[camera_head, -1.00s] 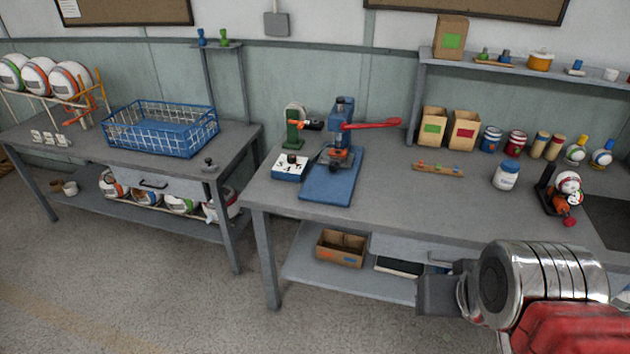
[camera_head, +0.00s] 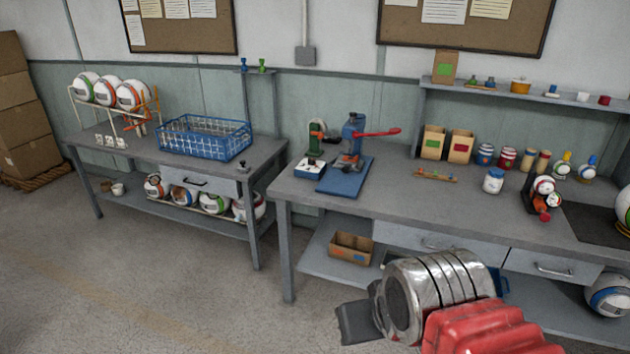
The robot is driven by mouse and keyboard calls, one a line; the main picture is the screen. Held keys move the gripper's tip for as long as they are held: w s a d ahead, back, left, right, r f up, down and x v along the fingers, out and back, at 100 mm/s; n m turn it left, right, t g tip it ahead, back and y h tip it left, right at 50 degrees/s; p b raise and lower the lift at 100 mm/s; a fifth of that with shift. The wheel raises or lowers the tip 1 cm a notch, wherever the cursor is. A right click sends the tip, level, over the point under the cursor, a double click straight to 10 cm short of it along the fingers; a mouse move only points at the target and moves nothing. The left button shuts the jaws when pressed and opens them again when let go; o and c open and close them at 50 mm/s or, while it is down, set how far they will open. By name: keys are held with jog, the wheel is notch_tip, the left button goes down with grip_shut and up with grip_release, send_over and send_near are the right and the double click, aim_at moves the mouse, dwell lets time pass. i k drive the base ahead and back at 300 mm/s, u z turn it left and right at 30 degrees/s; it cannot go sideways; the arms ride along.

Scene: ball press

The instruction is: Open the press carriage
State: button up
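The ball press (camera_head: 352,146) stands on the left part of the right workbench (camera_head: 430,205). It has a blue base plate (camera_head: 343,181), a blue column and a red lever (camera_head: 378,132) that points right. The carriage is too small to tell apart from the press body. My gripper (camera_head: 357,322) is at the bottom of the view, in front of the workbench and well apart from the press. Only a dark end part shows beyond the metal wrist, so its fingers cannot be told as open or shut.
A small white and blue box (camera_head: 309,168) and a green device (camera_head: 316,140) stand left of the press. A wooden strip with small parts (camera_head: 434,175) and a white jar (camera_head: 493,181) lie to its right. A blue wire basket (camera_head: 205,140) sits on the left table. The floor in front is clear.

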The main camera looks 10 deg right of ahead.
aim_at(345, 168)
jog(key=k, duration=0.2)
jog(key=u, duration=0.4)
jog(key=i, duration=0.7)
jog(key=u, duration=0.65)
jog(key=i, duration=1.65)
jog(key=z, duration=0.45)
jog(key=i, duration=0.65)
jog(key=z, duration=1)
jog(key=i, duration=0.7)
jog(key=z, duration=0.45)
